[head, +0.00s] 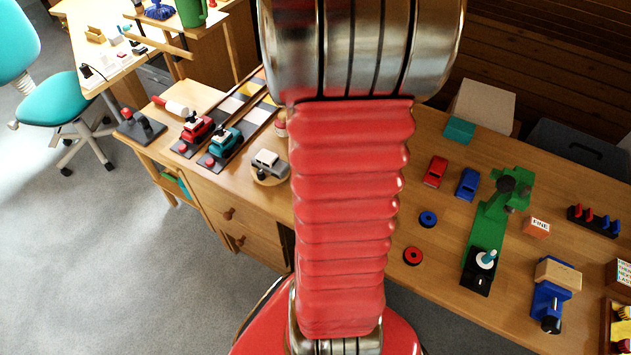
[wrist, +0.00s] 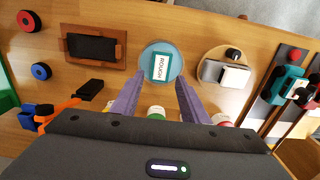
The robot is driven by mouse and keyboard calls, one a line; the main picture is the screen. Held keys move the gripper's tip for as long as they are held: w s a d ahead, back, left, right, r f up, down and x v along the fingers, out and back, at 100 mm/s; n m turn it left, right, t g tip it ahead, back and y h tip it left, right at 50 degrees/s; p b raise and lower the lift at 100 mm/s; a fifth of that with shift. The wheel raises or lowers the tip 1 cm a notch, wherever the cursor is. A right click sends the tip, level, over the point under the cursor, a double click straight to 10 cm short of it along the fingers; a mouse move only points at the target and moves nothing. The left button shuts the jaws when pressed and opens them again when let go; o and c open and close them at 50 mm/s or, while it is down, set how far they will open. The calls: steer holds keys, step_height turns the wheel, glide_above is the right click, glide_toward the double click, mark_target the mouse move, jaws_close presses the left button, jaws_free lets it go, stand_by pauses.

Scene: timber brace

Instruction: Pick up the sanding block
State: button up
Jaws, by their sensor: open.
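A teal block with a white label reading ROUGH (wrist: 161,67) lies on a round blue-grey pad (wrist: 175,53) on the wooden bench in the wrist view. My gripper (wrist: 159,84) is open and empty, with its two purple fingers pointing toward the block, their tips near its left and right sides. I cannot tell how high the tips are above the bench. In the head view, my arm hides this block and my gripper. An orange block labelled FINE (head: 537,227) sits on the right part of the bench.
In the wrist view, a brown tray with a dark inset (wrist: 92,46) lies left of the pad. A round wooden board with a grey-and-white toy car (wrist: 226,75) is to the right. Black and orange items (wrist: 58,107) lie lower left. A green stand (head: 487,230) rises in the head view.

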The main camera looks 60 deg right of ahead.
steer(key=shift+f, duration=1)
steer(key=shift+a+f, duration=0.15)
steer(key=shift+f, duration=2.45)
steer(key=shift+c, duration=0.2)
steer(key=c, duration=0.9)
steer(key=shift+r, duration=0.15)
step_height(320, 180, up, 10)
steer(key=shift+f, duration=0.1)
